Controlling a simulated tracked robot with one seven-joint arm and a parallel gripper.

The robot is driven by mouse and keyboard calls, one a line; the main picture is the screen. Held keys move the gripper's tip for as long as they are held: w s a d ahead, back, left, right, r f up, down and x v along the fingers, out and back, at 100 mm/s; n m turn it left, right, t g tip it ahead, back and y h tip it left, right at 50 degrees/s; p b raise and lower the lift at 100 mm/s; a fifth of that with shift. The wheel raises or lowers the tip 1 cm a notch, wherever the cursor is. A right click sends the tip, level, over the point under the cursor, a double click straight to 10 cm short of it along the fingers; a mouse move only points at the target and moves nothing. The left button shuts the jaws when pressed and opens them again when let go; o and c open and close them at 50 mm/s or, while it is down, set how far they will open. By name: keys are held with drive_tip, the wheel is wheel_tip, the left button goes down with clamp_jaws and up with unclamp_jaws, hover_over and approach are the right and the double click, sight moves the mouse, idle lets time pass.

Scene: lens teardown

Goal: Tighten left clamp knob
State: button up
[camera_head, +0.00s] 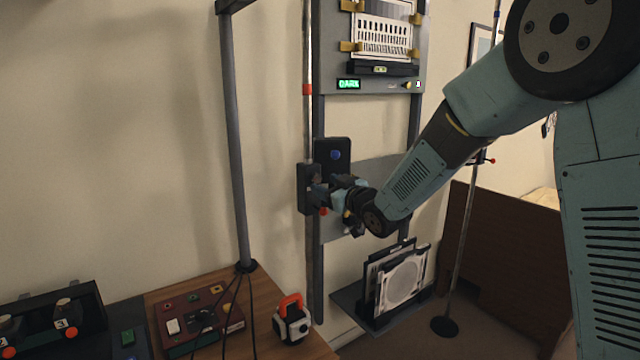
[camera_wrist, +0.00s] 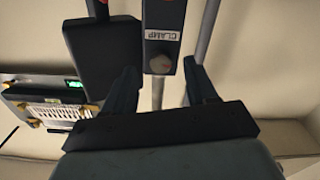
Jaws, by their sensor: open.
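The left clamp is a dark block (camera_wrist: 161,38) on a vertical metal rod, with a white CLAMP label, in the wrist view. Its round grey knob (camera_wrist: 160,64) is on the block's face below the label. My gripper (camera_wrist: 157,74) is open, one finger on each side of the knob in that view. I cannot tell whether either finger touches it. In the head view my gripper (camera_head: 322,193) is at the dark clamp block (camera_head: 303,188), and the knob is hidden there.
A dark plate (camera_head: 333,150) with a blue spot is beside the clamp. A panel (camera_head: 330,85) with a lit green display is above. Framed parts (camera_head: 403,280) stand on a low shelf. A wooden bench (camera_head: 260,268) carries a red-brown box (camera_head: 198,318) and a white-and-orange device (camera_head: 292,322).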

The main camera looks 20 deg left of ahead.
sight(319, 181)
drive_tip(key=shift+x, duration=1.5)
drive_tip(key=shift+c, duration=0.4)
